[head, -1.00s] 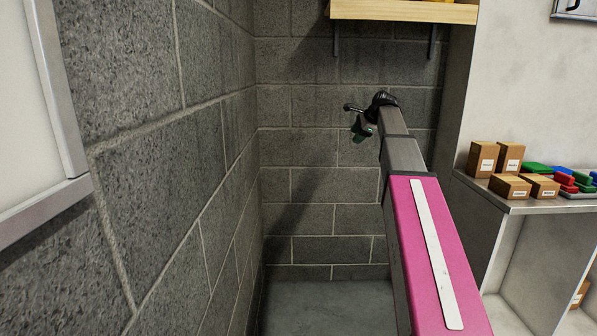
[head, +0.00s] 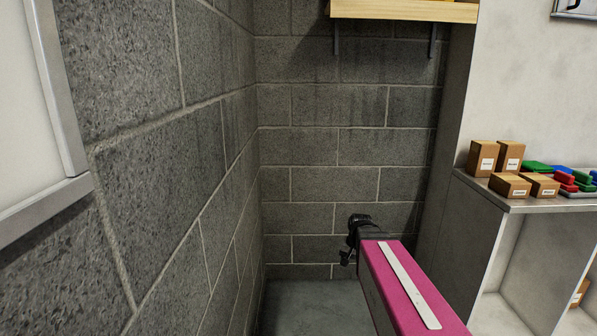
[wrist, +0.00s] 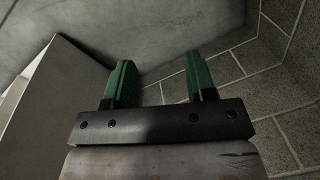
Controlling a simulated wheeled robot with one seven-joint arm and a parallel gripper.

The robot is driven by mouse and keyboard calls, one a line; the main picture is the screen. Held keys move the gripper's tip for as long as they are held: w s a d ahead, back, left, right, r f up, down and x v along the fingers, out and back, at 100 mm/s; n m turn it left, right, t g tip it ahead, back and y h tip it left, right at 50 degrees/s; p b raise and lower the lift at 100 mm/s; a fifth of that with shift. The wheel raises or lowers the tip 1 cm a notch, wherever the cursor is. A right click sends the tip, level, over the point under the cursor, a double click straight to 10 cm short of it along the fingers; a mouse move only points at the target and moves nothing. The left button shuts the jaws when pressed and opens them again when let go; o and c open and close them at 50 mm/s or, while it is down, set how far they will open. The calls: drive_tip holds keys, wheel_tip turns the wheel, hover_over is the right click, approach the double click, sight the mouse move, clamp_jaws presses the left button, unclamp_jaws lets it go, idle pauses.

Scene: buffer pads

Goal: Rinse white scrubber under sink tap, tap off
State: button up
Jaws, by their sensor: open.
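My gripper (wrist: 158,84) is open and empty in the wrist view, its two green fingers apart with nothing between them. In the head view my pink arm reaches forward, and its dark end is low in front of the block wall; the fingers are hard to make out there. No white scrubber, sink or tap shows in either view.
Grey block walls (head: 300,105) stand ahead and to the left, with a white framed board (head: 30,110) at left. A wooden shelf (head: 400,10) hangs above. At right, a counter (head: 530,204) holds cardboard boxes (head: 486,158) and coloured items (head: 568,180). Grey floor (head: 305,305) is clear.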

drive_tip(key=s+f+n+g+h, duration=0.1)
drive_tip(key=s+f+n, duration=0.2)
drive_tip(key=s, duration=0.6)
wheel_tip(320, 180, down, 3)
drive_tip(key=shift+r+n, duration=0.1)
drive_tip(key=shift+n, duration=0.3)
drive_tip(key=shift+s, duration=0.15)
drive_tip(key=shift+c, duration=0.8)
